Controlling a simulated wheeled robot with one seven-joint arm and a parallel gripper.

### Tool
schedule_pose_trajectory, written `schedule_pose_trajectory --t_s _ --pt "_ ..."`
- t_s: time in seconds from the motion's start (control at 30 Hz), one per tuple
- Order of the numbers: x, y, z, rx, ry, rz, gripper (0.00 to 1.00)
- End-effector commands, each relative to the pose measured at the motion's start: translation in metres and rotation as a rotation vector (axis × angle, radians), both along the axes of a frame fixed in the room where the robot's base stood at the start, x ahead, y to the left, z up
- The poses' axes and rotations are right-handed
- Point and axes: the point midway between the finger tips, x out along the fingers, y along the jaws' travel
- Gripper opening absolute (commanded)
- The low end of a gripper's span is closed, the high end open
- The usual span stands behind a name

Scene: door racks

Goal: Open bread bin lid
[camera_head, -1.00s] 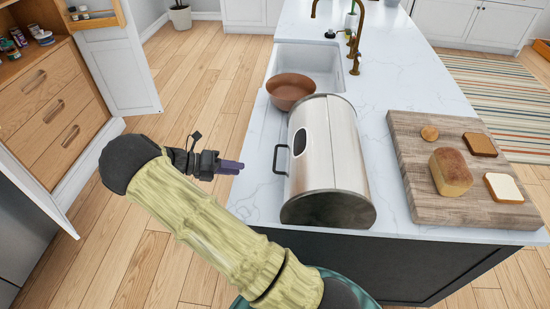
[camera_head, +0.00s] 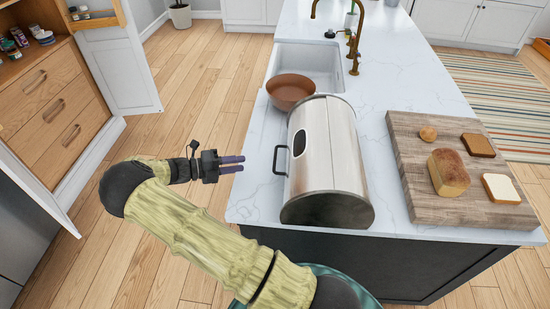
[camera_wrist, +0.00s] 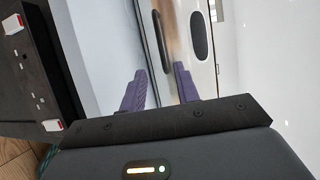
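The bread bin (camera_head: 325,160) is a metal cylinder with dark ends, lying on the white counter. Its lid is closed, with a dark oval window on the front. A black handle (camera_head: 279,161) sticks out on its left side. In the wrist view the bin (camera_wrist: 180,50) is ahead, with the dark handle (camera_wrist: 161,42) and oval window (camera_wrist: 199,36) showing. My gripper (camera_head: 242,163) is left of the handle, over the counter's left edge and apart from the bin. Its two purple fingers (camera_wrist: 161,88) are spread, with nothing between them.
A brown bowl (camera_head: 291,91) stands just behind the bin, by the sink (camera_head: 312,62). A wooden board (camera_head: 405,150) with a loaf (camera_head: 448,172) and bread slices lies to the right. The floor left of the counter is clear.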

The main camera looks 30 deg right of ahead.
Motion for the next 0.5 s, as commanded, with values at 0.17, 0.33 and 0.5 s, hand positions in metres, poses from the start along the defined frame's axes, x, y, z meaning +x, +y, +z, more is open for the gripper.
schedule_pose_trajectory --t_s 0.17,0.33,0.5 --pt "-0.006 -0.033 -0.003 -0.002 0.002 -0.003 0.31" --pt "-0.011 -0.062 -0.009 -0.003 0.002 -0.004 0.31" --pt "-0.015 -0.091 -0.014 -0.003 0.001 -0.003 0.31"
